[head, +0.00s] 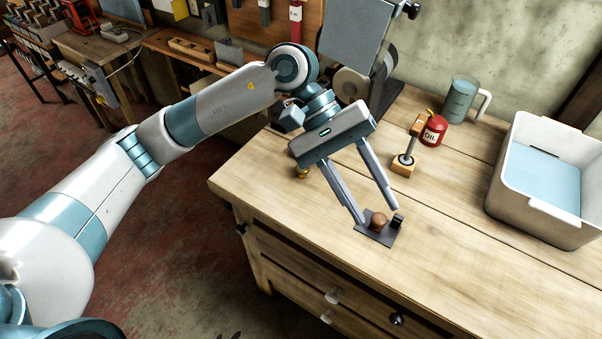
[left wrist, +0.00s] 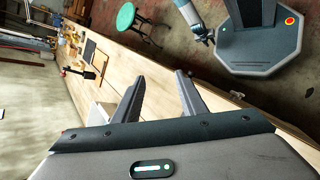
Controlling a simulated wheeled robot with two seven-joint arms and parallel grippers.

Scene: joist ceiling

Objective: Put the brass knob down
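A small brass-coloured knob (head: 302,173) shows on the wooden bench in the head view, just below the body of my left gripper and partly hidden by it. My left gripper (head: 375,212) points down over the bench near its front edge. Its two fingers are apart, with nothing held between them. The left wrist view also shows the fingers (left wrist: 160,78) spread and empty. My right gripper is not seen.
On the bench (head: 450,262) stand a wooden block with a lever (head: 404,165), a red oil can (head: 434,131), a clear jug (head: 459,99) and a white tub (head: 505,190). A grey machine (head: 355,85) stands behind my gripper. The bench's front right is clear.

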